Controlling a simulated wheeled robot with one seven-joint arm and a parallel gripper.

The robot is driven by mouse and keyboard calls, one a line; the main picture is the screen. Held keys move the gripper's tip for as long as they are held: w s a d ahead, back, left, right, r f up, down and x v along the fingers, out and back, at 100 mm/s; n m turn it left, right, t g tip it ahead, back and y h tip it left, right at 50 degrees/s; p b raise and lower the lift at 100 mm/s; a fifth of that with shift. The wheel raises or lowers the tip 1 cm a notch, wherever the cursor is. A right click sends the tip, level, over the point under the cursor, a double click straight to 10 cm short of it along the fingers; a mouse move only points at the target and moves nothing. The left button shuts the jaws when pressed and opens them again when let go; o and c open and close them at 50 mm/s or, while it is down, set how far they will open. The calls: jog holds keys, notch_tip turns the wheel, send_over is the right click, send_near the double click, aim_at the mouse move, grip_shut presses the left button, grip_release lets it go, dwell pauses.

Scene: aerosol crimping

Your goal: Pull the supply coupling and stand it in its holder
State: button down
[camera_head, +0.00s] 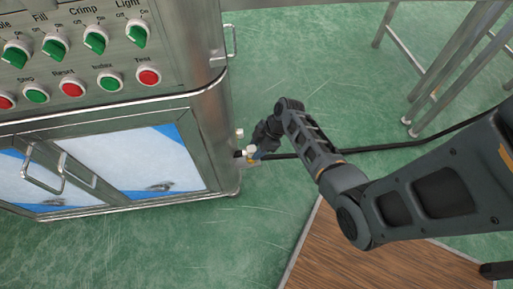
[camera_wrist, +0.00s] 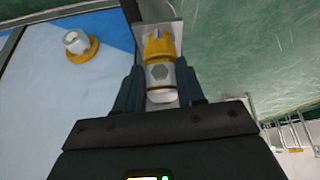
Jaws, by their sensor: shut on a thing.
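The coupling, a pale grey and white cylinder with yellow bands (camera_wrist: 160,75), sits between the two dark fingers of my gripper (camera_wrist: 160,88) in the wrist view. My gripper is shut on it. Its yellow far end lies against or in front of a pale plate (camera_wrist: 150,12); I cannot tell if they touch. I cannot tell for certain which fitting is the holder.
A round white fitting on a yellow base (camera_wrist: 80,46) sits on the pale panel in the wrist view. The steel cabinet (camera_head: 215,120) fills the left of the head view. A black hose (camera_head: 375,149) runs right toward steel legs (camera_head: 445,75). A wooden board (camera_head: 340,255) lies in front.

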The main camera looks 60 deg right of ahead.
jog(key=shift+f, duration=0.15)
dwell(0.3)
jog(key=c, duration=0.6)
grip_release()
jog(key=p+v, duration=0.2)
jog(key=v, duration=0.5)
jog(key=shift+s+r, duration=0.2)
jog(key=shift+r, duration=0.1)
